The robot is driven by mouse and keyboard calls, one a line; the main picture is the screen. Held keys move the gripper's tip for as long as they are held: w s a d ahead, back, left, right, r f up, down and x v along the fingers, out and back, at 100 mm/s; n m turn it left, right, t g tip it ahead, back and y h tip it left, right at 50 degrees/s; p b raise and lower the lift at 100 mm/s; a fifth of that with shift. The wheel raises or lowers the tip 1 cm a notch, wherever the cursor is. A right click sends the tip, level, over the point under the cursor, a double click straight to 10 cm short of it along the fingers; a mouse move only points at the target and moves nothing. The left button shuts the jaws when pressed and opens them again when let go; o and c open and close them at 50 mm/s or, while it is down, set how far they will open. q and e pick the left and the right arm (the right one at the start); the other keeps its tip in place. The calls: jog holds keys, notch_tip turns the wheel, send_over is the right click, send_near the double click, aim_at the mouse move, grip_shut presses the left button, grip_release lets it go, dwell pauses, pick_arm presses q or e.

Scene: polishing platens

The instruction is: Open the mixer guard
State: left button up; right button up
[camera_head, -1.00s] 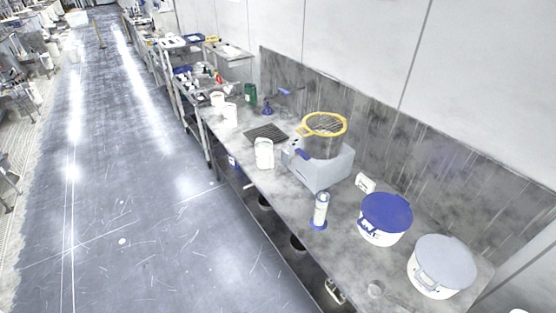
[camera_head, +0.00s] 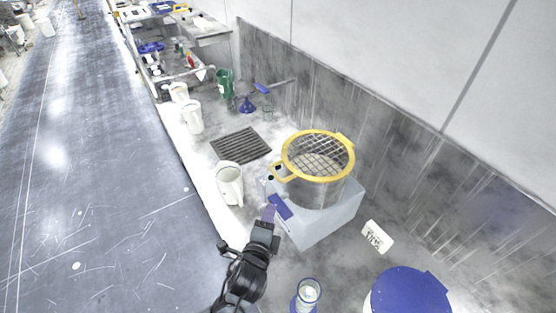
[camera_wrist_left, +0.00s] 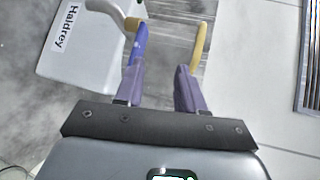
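The mixer has a pale grey body (camera_head: 326,220), a metal bowl (camera_head: 318,192) and a yellow-rimmed wire guard (camera_head: 318,153) lying closed over the bowl. The guard's yellow handle (camera_head: 281,173) sticks out to the left. Blue and yellow parts show beyond the fingertips; contact cannot be told. My right gripper is not in view.
A white pitcher (camera_head: 230,183) stands left of the mixer, by a dark grate (camera_head: 240,146). A blue-lidded tub (camera_head: 408,293), a clear cylinder (camera_head: 308,294) and a white label block (camera_head: 377,237) stand to the right and front. The wall (camera_head: 420,180) is behind.

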aim_at(275, 173)
pick_arm(q)
jog(key=shift+t, duration=0.7)
jog(key=w+r, duration=0.1)
jog(key=w, duration=0.2)
jog(key=w+d+r, duration=0.1)
jog(key=w, duration=0.3)
jog(key=w+r, duration=0.2)
jog(key=w, duration=0.2)
jog(key=shift+w+d, duration=0.2)
jog(key=shift+d, duration=0.05)
jog(key=shift+w+d+f, duration=0.15)
jog(key=shift+w+f, duration=0.05)
jog(key=shift+w, duration=0.5)
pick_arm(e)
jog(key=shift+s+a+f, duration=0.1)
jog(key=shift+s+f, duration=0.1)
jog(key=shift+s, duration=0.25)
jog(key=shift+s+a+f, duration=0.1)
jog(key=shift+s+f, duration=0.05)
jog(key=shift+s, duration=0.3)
pick_arm(q)
grip_shut()
